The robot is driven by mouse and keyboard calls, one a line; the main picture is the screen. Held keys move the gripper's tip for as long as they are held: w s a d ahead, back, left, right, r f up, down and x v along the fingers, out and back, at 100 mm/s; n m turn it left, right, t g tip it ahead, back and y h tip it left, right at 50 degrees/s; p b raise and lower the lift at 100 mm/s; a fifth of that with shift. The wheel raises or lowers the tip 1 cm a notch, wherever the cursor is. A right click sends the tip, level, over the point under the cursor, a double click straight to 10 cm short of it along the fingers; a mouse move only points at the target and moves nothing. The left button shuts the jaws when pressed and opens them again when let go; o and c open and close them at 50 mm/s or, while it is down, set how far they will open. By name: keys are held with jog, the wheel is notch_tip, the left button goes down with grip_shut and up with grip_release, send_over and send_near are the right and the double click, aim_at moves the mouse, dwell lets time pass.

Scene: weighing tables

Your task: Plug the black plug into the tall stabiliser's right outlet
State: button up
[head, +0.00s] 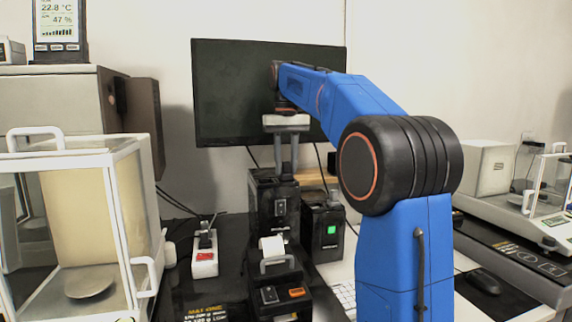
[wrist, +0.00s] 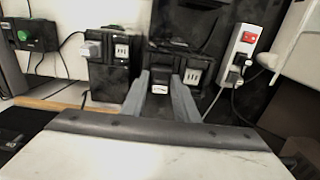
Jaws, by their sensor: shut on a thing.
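My gripper (head: 286,168) points straight down over the top of the tall stabiliser (head: 262,222), a black box in the middle of the head view. In the wrist view my gripper (wrist: 160,84) is shut on the black plug (wrist: 159,72), which sits between the two grey fingertips. The tall stabiliser's top (wrist: 178,62) lies under it there. One pale outlet (wrist: 193,77) shows beside the plug. The plug covers the other outlet position. I cannot tell whether the plug is seated or just above the socket.
A shorter black stabiliser (head: 322,232) with a green light stands close on the right. A red-switched power strip (head: 204,256) is on the left. A dark monitor (head: 232,95) stands behind my arm. A glass balance case (head: 85,235) fills the left. Loose cables run nearby.

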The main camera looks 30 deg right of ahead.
jog(key=shift+f, duration=0.55)
dwell(0.4)
jog(key=o, duration=1.1)
jog(key=shift+o, duration=0.8)
jog(key=o, duration=0.4)
jog(key=shift+o, duration=0.2)
jog(key=shift+r, duration=0.1)
jog(key=shift+r, duration=3.6)
jog(key=shift+s, duration=0.15)
